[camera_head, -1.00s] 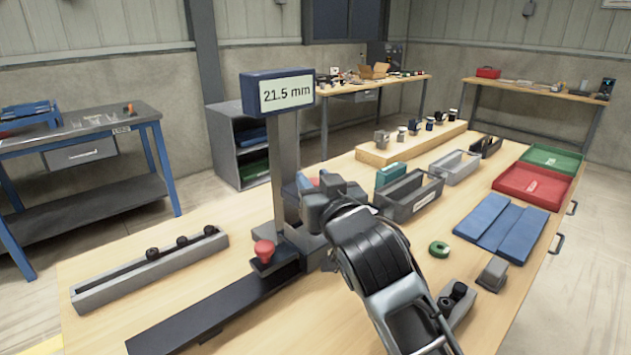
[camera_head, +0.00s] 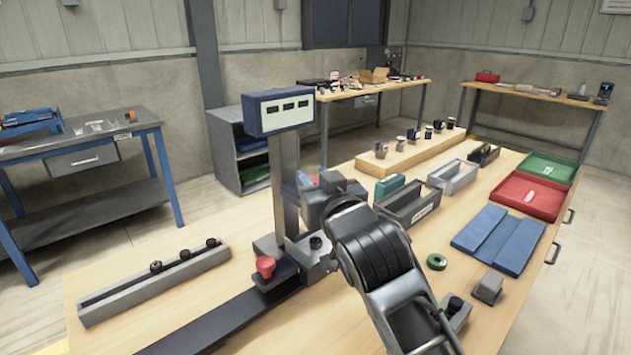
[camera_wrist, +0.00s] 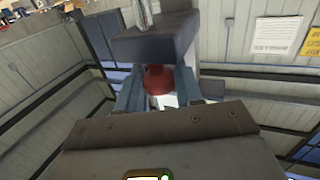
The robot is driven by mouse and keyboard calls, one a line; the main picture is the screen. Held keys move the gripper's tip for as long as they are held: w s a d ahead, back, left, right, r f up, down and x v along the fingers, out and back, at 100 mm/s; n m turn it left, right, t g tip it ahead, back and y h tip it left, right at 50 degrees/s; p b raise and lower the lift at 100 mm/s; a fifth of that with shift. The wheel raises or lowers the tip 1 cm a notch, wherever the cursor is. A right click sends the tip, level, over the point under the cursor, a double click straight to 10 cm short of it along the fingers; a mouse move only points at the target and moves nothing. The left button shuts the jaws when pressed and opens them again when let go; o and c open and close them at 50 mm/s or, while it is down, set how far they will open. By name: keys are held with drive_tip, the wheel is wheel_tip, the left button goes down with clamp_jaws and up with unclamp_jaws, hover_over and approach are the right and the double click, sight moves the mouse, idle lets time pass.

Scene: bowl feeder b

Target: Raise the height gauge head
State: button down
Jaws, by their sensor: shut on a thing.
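The height gauge stands on the bench, with a dark base, a grey column (camera_head: 286,185) and a blue-framed display (camera_head: 279,110) showing only dashes. A red knob (camera_head: 265,265) sits low at its left. My gripper (camera_head: 318,190) is beside the column, well above the base; its fingers are mostly hidden by my wrist. In the wrist view its two bluish fingers are shut on another red knob (camera_wrist: 158,80), just under a grey-blue block (camera_wrist: 152,43) that looks like part of the gauge head. Most of the head is hidden in the head view.
A grey rail (camera_head: 155,285) with dark knobs lies at the left. A dark strip (camera_head: 215,320) runs along the bench front.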

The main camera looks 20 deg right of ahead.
drive_tip(key=shift+r, duration=0.65)
drive_tip(key=c, duration=1)
unclamp_jaws()
drive_tip(key=shift+r, duration=0.1)
drive_tip(key=shift+c, duration=0.2)
drive_tip(key=shift+o, duration=1.1)
drive_tip(key=shift+f, duration=0.3)
drive_tip(key=s+b, duration=0.1)
drive_tip(key=s, duration=0.7)
drive_tip(key=shift+a, duration=0.3)
